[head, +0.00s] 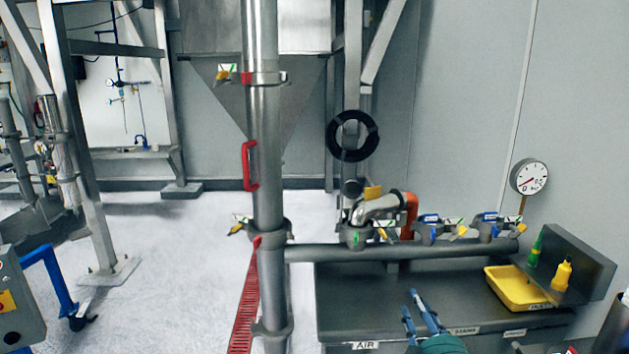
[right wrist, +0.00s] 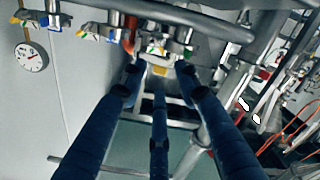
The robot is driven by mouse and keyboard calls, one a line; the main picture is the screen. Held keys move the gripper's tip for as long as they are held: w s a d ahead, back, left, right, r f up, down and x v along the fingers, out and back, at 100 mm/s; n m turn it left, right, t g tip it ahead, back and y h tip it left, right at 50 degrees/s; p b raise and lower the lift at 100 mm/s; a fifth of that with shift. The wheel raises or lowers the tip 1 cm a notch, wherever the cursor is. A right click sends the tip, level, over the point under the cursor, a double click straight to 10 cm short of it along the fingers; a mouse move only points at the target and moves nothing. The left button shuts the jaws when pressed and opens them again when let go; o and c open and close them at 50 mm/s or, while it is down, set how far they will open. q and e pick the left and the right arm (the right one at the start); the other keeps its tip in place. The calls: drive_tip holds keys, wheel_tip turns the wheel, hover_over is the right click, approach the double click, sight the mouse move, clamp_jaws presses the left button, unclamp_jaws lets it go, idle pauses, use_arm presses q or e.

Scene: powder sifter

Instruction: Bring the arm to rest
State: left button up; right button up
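My right gripper (head: 414,308) shows at the bottom of the head view, in front of the dark bench (head: 375,288). Its blue fingers point up and away from me. In the right wrist view my right gripper (right wrist: 158,85) has its long blue fingers spread apart, with nothing between them. It is open and empty, and I see no contact with the pipes ahead. My left gripper is not in view.
A steel vertical pipe (head: 266,150) stands left of my right gripper, with a horizontal pipe (head: 340,252) above the bench. A yellow tray (head: 512,290), yellow bottle (head: 562,275) and gauge (head: 529,177) are at right. Open floor (head: 170,245) lies left.

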drive_tip(key=s+f+m+g, duration=0.1)
drive_tip(key=s+f+g, duration=0.1)
drive_tip(key=f, duration=1)
drive_tip(key=s+f+m+g, duration=0.1)
drive_tip(key=s+f+g, duration=0.15)
drive_tip(key=f, duration=1.05)
drive_tip(key=s+d+f+m+g, duration=0.1)
drive_tip(key=s+f+g, duration=0.1)
drive_tip(key=s+f, duration=0.45)
drive_tip(key=s+f+g, duration=0.2)
drive_tip(key=s+f, duration=0.1)
drive_tip(key=f, duration=0.7)
drive_tip(key=s+f+m+g, duration=0.1)
drive_tip(key=s+f+g, duration=0.1)
drive_tip(key=s+f, duration=0.7)
drive_tip(key=s+f+m+g, duration=0.1)
drive_tip(key=s+f+g, duration=0.1)
drive_tip(key=s+f, duration=0.75)
drive_tip(key=s+f+g, duration=0.2)
drive_tip(key=s, duration=1)
drive_tip(key=s+f+m+g, duration=0.1)
drive_tip(key=s+f+g, duration=0.1)
drive_tip(key=s, duration=1)
drive_tip(key=shift+s+a+h, duration=0.2)
drive_tip(key=shift+h, duration=0.1)
